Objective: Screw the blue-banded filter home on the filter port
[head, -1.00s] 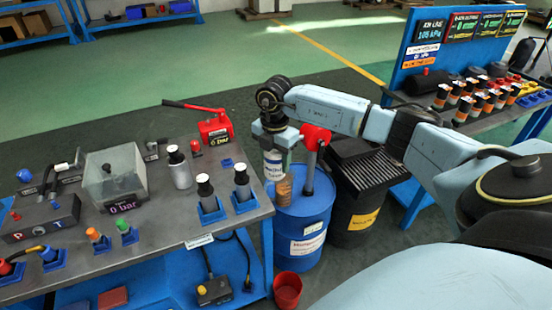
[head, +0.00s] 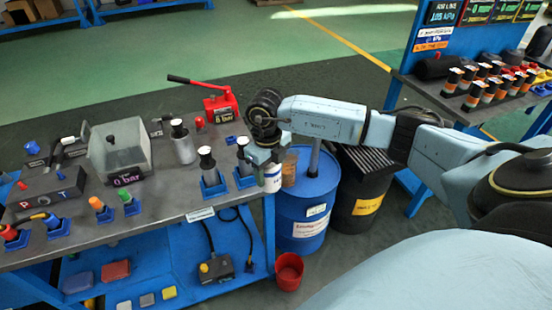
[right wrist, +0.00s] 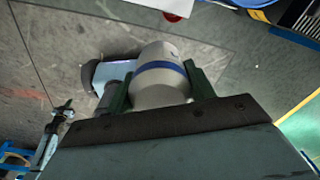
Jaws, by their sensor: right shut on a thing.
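The blue-banded filter (head: 272,180) is a white canister with a blue band, held by my right gripper (head: 268,158) at the right edge of the left bench, in front of the blue drum. In the right wrist view the filter (right wrist: 158,80) sits between the two dark green fingers (right wrist: 160,92), its blue band across the middle. I cannot make out the filter port; the filter stands apart from the clear tank (head: 120,148) and the P/T block (head: 45,195). My left gripper is not in view.
A blue drum (head: 308,210) and a red bucket (head: 289,270) stand off the bench's right end.

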